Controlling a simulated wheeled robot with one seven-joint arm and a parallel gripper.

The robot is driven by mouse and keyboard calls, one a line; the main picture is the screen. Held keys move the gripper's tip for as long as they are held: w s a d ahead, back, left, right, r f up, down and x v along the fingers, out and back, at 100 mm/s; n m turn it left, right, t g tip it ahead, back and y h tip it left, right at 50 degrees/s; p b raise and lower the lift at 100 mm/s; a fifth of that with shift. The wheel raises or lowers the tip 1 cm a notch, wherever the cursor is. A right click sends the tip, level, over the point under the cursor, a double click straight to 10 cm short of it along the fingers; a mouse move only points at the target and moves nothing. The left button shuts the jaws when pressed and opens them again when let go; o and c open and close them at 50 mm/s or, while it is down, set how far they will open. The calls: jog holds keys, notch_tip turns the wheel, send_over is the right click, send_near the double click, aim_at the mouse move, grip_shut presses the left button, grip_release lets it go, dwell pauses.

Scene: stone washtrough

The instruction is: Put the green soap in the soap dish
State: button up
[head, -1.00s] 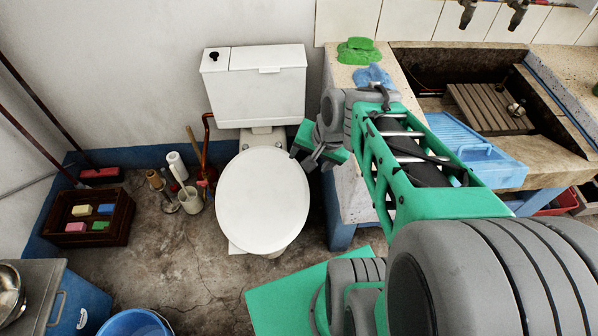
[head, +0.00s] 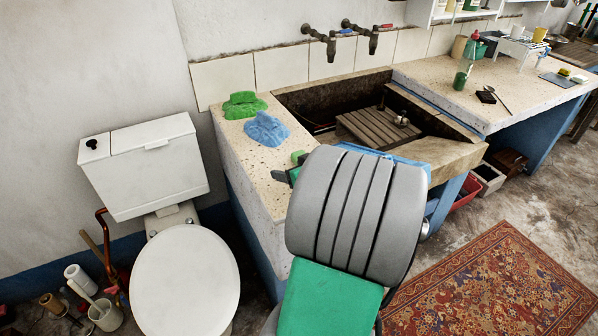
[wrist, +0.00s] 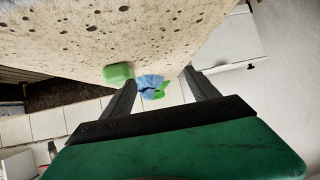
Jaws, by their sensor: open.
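A green soap (wrist: 118,73) shows in the wrist view as a rounded block against the speckled stone ledge. In the head view a small bright green piece (head: 297,156), which looks like the same soap, shows on the ledge just beyond my arm. My gripper (wrist: 160,78) is open, with nothing between its fingers; the soap appears just outside the left finger's tip. In the head view my arm mostly hides the gripper. I cannot pick out the soap dish for certain; a small dark dish-like thing (head: 487,97) lies on the right counter.
A green cloth (head: 244,105) and a blue cloth (head: 267,128) lie on the ledge (head: 240,155). The trough basin (head: 330,95) has a slatted wooden board (head: 372,127). A toilet (head: 185,280) stands left. A spoon, bottle and cups crowd the right counter (head: 440,75). A rug (head: 500,275) covers the floor.

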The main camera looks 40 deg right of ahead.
jog(key=shift+m+t+h, duration=0.5)
jog(key=shift+m+h, duration=0.1)
jog(key=shift+h, duration=0.3)
jog(key=s+d, duration=0.1)
jog(key=d, duration=0.3)
jog(key=s+d, duration=0.1)
jog(key=d, duration=0.1)
jog(key=shift+s+f+b, duration=0.1)
jog(key=shift+s+b, duration=0.2)
jog(key=shift+w+d, duration=0.15)
jog(key=shift+d, duration=0.25)
jog(key=x, duration=0.7)
jog(key=shift+w+a, duration=0.15)
jog(key=shift+a, duration=0.1)
jog(key=shift+w+d+f, duration=0.1)
jog(key=shift+d, duration=0.1)
jog(key=shift+s+a+r, duration=0.2)
jog(key=shift+a+r, duration=0.05)
jog(key=shift+a, duration=0.05)
jog(key=c, duration=0.7)
jog(key=shift+d+f, duration=0.1)
grip_shut()
